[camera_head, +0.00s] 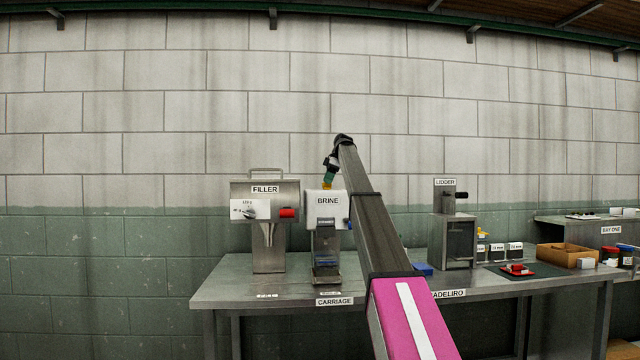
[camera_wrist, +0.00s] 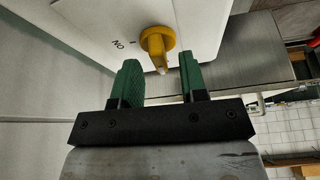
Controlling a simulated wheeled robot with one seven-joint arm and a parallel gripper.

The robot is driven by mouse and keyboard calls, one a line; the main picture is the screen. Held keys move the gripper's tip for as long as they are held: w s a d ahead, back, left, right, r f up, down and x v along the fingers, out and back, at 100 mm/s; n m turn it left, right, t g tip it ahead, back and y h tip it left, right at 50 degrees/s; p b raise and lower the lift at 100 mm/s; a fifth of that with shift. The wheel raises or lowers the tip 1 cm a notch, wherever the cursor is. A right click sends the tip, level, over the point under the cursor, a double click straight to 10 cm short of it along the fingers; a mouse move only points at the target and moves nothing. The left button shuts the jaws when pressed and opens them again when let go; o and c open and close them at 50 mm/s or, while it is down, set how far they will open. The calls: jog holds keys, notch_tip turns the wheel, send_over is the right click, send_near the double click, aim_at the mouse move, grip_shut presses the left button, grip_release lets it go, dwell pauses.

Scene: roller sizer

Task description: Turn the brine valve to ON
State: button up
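The brine machine (camera_head: 326,211) is a white-fronted box labelled BRINE on the metal bench. Its yellow valve knob (camera_wrist: 156,41) is on the white face in the wrist view. The knob's narrow end points down the picture, toward my gripper. A printed ON with a short dash is left of the knob, so the narrow end does not point at it. My gripper (camera_wrist: 159,66) is open, its two green fingers either side of the knob's narrow end and apart from it. In the head view my gripper (camera_head: 328,173) is above the machine, pointing down; the knob is partly hidden.
The filler (camera_head: 265,211) stands close on the left, with a dial and a red part. The lidder (camera_head: 453,226) stands right of my arm on the bench. A wooden tray (camera_head: 566,254) and small labelled boxes are farther right. The wall (camera_head: 210,130) is behind.

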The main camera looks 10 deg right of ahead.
jog(key=shift+a+f, duration=0.2)
jog(key=shift+f, duration=0.45)
jog(key=shift+c, duration=0.3)
grip_shut()
